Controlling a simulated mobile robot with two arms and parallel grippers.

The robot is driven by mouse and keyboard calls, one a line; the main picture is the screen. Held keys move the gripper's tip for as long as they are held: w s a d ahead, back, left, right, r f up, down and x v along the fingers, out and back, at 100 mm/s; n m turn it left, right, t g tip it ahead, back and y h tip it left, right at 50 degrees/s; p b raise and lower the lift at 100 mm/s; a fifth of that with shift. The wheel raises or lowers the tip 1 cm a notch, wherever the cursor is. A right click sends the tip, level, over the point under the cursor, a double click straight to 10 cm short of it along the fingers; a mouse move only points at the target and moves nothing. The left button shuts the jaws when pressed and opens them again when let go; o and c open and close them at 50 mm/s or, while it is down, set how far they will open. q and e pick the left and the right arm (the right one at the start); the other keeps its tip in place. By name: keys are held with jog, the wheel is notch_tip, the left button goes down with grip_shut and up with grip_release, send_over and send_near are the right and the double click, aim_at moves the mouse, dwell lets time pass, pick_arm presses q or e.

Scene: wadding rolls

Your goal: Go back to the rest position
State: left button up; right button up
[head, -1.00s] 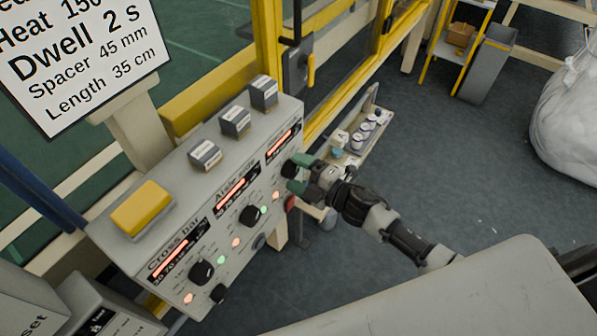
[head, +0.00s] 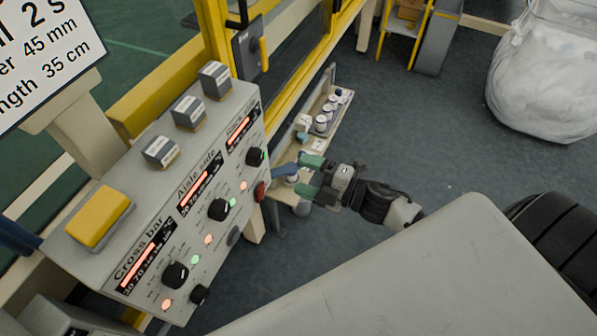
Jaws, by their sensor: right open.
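My right gripper (head: 306,170), with green fingertips, is in the middle of the head view. It is open and empty, just right of the grey control panel (head: 149,222), apart from its knobs. The upper right knob (head: 255,157) is the one nearest to it. The panel also has a middle knob (head: 219,209) and a lower left knob (head: 175,275), lit red displays and small lamps. My left gripper is not in view.
A yellow block (head: 98,216) and several grey blocks sit on top of the panel. A narrow shelf (head: 324,141) with small white pots stands behind my gripper. A white sack (head: 546,75) stands at the back right. The floor between is clear.

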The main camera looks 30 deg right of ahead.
dwell(0.4)
jog(key=s+d+f+m+g+h, duration=0.1)
jog(key=s+d+f+m+h, duration=0.25)
jog(key=f, duration=0.65)
jog(key=s+d+f+m+g+h, duration=0.25)
jog(key=f+m, duration=0.25)
jog(key=f, duration=0.4)
jog(key=s+d+f+m+g+h, duration=0.1)
jog(key=s+d+f+m+h, duration=0.2)
jog(key=f, duration=0.7)
jog(key=s+a+f+m+g, duration=0.2)
jog(key=s+f, duration=0.3)
jog(key=s, duration=0.3)
jog(key=s+a+f+m+g+h, duration=0.1)
jog(key=s+a+f+m+g, duration=0.2)
jog(key=s, duration=0.6)
jog(key=s+a+f+m+g+h, duration=0.1)
jog(key=s+a+f+m+g, duration=0.1)
jog(key=s+f, duration=0.5)
jog(key=shift+s+a+f+m+g, duration=0.25)
jog(key=shift+s+f+m+g, duration=0.15)
jog(key=shift+s+g, duration=0.55)
